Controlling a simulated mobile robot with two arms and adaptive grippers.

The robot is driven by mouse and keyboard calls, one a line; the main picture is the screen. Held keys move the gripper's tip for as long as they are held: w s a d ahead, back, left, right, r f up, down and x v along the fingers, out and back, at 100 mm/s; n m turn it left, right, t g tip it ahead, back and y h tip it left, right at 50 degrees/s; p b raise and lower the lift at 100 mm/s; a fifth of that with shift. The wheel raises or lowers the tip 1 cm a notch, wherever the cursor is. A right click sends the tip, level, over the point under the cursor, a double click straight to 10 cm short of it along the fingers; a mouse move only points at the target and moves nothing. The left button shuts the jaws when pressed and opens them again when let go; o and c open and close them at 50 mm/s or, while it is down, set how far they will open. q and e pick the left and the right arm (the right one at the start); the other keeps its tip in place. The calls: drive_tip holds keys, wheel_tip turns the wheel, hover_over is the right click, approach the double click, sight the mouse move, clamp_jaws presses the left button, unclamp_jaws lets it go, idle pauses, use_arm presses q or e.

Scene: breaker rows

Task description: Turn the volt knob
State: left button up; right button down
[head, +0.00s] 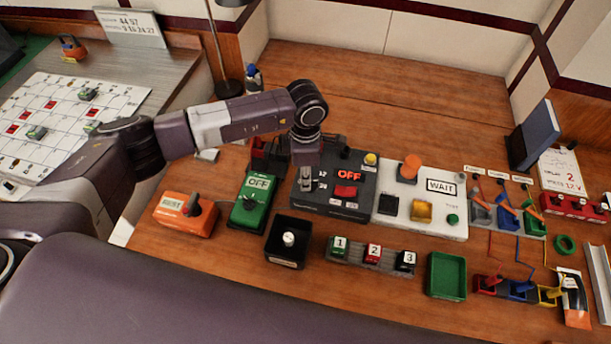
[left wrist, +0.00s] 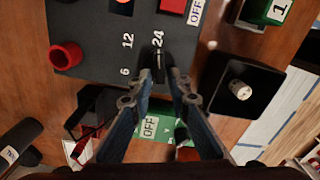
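The volt knob (left wrist: 158,66) is a small black pointer on a dark box (head: 325,208), with the labels 6, 12 and 24 around it. In the left wrist view it lies close to the 24. My left gripper (left wrist: 159,76) is over the box, its two narrow fingertips close together on either side of the knob, seemingly touching it. In the head view my left gripper (head: 306,182) comes down on the box's left part and mostly hides the knob. A red OFF display (head: 349,175) and a red switch (head: 346,191) are on the box. My right gripper is out of view.
A green OFF box (head: 250,202) and an orange box (head: 173,215) stand left of the dark box. A black tray with a white knob (head: 289,239) is in front. A white WAIT panel (head: 440,208) adjoins on the right.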

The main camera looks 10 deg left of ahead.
use_arm(q)
drive_tip(key=shift+c, duration=1.1)
clamp_jaws()
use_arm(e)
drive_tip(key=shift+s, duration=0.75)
